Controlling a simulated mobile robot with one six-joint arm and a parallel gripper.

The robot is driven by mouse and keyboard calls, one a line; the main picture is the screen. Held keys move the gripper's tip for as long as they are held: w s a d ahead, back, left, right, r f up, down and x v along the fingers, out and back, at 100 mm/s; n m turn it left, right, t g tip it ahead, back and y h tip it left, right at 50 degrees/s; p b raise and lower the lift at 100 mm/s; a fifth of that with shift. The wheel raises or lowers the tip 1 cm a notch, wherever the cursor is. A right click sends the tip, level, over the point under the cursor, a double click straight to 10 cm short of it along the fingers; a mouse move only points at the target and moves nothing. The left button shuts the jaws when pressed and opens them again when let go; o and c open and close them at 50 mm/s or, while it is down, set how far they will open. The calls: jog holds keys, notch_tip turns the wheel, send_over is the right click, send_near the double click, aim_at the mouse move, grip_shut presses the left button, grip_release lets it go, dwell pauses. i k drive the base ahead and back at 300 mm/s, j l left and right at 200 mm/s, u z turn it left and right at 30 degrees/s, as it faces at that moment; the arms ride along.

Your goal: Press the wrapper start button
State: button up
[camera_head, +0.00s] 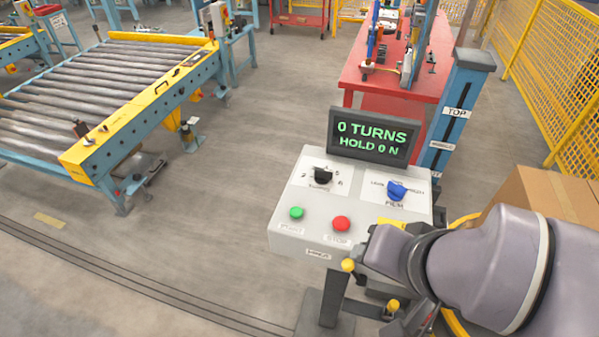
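The wrapper control box (283,240) stands on a post in the middle of the head view, its sloped top facing up. The green start button (297,213) is at its lower left, with a blurred label below. The red stop button (341,223) is to its right. My arm reaches in from the right, and my gripper (371,284) is beside the box's lower right corner, right of and below both buttons. My wrist hides part of it, and its opening is unclear. I cannot tell whether it touches the box.
A display (370,138) reading "0 TURNS HOLD 0 N" stands behind the box. A black knob (323,174) and a blue knob (397,190) sit above the buttons. A roller conveyor (120,75) is left, a red table (385,80) behind, and a cardboard box (545,195) right.

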aim_at(296, 212)
jog(key=k+j+z, duration=0.25)
jog(key=j, duration=0.2)
jog(key=k+j+z, duration=0.25)
jog(key=k+j, duration=0.15)
